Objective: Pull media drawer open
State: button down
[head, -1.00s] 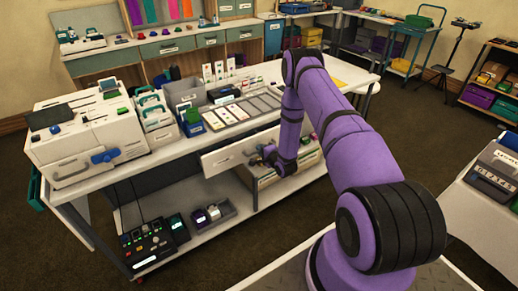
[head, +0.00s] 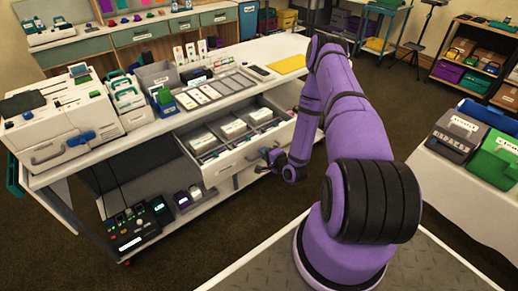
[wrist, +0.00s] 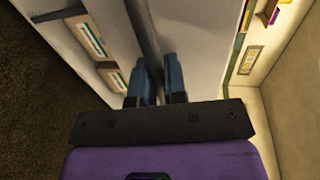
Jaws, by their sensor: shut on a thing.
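The media drawer (head: 215,173) is a pale drawer under the white worktable's top, pulled well out. Pale panels of the drawer fill the middle of that view.
The worktable (head: 165,125) carries a white machine (head: 60,125), bins and cards. A lower shelf holds a black control box (head: 138,225). A side table (head: 435,165) with bins stands at the right. Dark floor (head: 215,240) is free in front of the drawer.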

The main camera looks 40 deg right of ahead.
jog(key=shift+s, duration=0.45)
jog(key=shift+d, duration=0.1)
jog(key=c, duration=1.2)
grip_release()
jog(key=v, duration=1)
jog(key=shift+s, duration=0.4)
jog(key=shift+w, duration=0.1)
